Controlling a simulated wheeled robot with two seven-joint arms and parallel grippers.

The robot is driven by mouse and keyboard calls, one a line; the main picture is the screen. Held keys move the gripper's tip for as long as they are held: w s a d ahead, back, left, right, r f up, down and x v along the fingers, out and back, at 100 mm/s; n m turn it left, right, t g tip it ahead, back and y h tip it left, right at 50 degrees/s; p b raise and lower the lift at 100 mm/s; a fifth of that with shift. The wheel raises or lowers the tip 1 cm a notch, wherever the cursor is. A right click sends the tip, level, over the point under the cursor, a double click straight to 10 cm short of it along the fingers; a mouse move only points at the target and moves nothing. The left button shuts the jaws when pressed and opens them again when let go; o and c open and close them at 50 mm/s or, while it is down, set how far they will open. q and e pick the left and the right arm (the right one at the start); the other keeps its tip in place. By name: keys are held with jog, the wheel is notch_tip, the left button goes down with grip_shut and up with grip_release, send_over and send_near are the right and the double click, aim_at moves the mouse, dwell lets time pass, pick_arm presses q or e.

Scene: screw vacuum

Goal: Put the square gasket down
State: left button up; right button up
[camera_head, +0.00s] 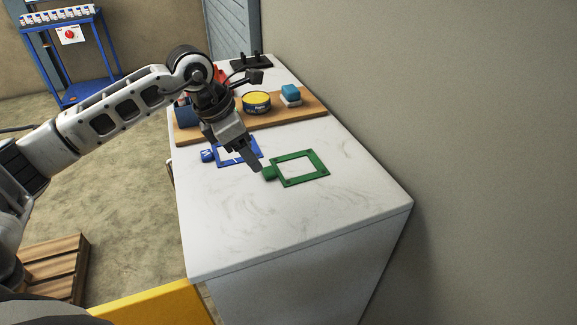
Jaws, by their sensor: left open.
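A green square frame gasket (322,173) with a thick tab (268,173) on its left side lies flat on the white marbled counter (250,235). A blue square frame (258,147) with a round blue end (207,155) on its left lies farther back, partly hidden by my gripper. My left gripper (256,165) points down, its fingertips close to the left of the green tab. It is open; whether it touches the tab I cannot tell. My right gripper is not in view.
A wooden board (309,103) behind holds a tin with a yellow top (256,103), a blue-and-white block (290,94) and other items partly hidden by my arm. A black stand (252,62) is at the back. A wall borders the right. The counter's front is clear.

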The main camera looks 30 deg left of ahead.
aim_at(263, 172)
pick_arm(q)
jog(key=p+x, duration=0.1)
jog(key=x, duration=0.4)
jog(key=shift+w+f, duration=0.15)
jog(key=shift+f, duration=0.15)
jog(key=c, duration=1.1)
